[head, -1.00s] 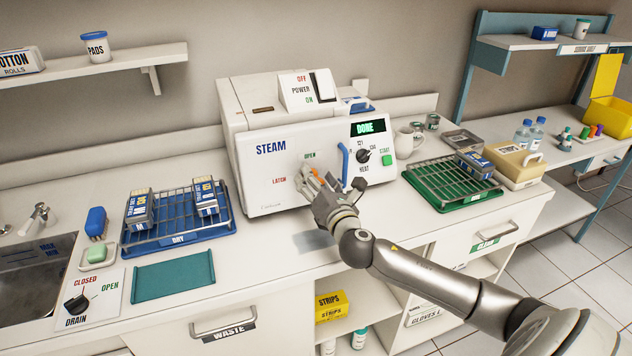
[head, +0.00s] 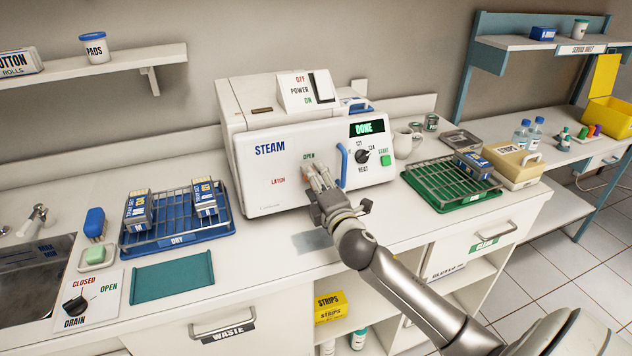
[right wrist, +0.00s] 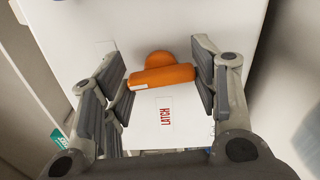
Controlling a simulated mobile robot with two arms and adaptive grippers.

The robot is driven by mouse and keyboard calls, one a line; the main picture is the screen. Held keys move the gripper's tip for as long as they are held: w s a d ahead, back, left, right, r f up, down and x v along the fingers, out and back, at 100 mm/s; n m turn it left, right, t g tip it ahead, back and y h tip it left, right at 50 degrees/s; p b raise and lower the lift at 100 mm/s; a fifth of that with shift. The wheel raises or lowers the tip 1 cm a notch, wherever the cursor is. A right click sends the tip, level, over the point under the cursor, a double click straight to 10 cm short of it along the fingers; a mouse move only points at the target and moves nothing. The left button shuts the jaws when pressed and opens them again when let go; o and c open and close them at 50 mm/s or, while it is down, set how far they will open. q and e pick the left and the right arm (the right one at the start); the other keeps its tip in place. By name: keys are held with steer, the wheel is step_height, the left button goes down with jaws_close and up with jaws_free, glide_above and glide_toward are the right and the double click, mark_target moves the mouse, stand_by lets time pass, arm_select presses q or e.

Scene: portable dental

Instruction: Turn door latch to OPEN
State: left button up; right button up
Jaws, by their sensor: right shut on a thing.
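The white STEAM sterilizer (head: 290,185) stands on the counter with LATCH and OPEN printed on its front door. My right gripper (head: 319,176) is at the door, just below the OPEN mark, and hides most of the latch in the head view. In the right wrist view the orange latch (right wrist: 162,77) has a round hub and a bar lying crosswise between the fingers of my right gripper (right wrist: 161,82). The gripper is shut on the bar, its pads at the bar's two ends. The red LATCH label (right wrist: 165,110) shows beside it. My left gripper is out of view.
A blue door handle (head: 342,165) stands just right of my right gripper. A blue DRY rack (head: 178,235) with cartons is left of the sterilizer, and a green rack (head: 450,185) is right. A teal mat (head: 172,278) lies at the front left.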

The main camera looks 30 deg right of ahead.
steer(key=shift+m, duration=0.7)
steer(key=o, duration=1)
steer(key=shift+d, duration=0.1)
steer(key=shift+s+f, duration=0.1)
steer(key=v, duration=1.2)
steer(key=shift+f, duration=0.1)
